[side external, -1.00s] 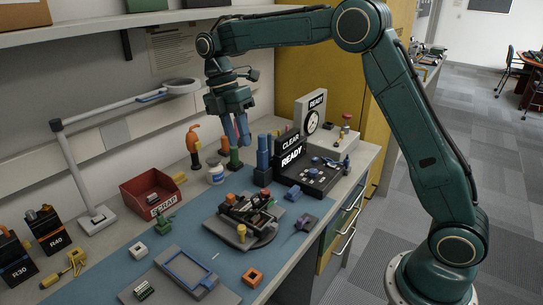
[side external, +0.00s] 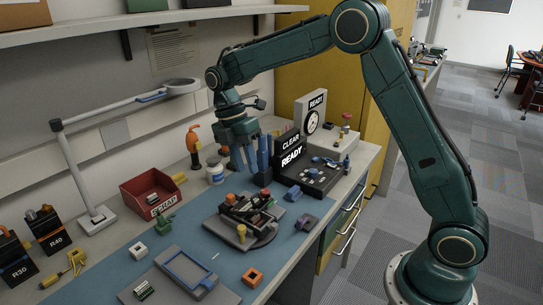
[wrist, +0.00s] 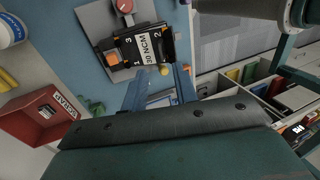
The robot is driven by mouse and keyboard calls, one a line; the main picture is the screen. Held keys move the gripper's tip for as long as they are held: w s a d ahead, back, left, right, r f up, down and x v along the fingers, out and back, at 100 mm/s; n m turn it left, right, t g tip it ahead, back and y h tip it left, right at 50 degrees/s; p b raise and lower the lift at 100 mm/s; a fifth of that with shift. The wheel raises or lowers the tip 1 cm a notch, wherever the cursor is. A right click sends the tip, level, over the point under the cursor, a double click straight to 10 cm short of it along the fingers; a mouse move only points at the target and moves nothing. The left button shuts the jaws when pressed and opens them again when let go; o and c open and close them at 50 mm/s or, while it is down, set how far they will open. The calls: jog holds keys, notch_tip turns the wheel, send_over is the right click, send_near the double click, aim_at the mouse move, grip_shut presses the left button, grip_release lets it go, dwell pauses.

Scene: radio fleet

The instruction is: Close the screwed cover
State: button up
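A red scrap bin (side external: 152,192), a white jar (side external: 215,174) and an orange-handled tool (side external: 193,145) stand at the back. A black panel reading READY (side external: 308,180) is at the right. A grey tray with a blue frame (side external: 187,268) lies in front.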

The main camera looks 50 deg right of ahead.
aim_at(255, 195)
jog(key=shift+x, duration=3.45)
grip_shut()
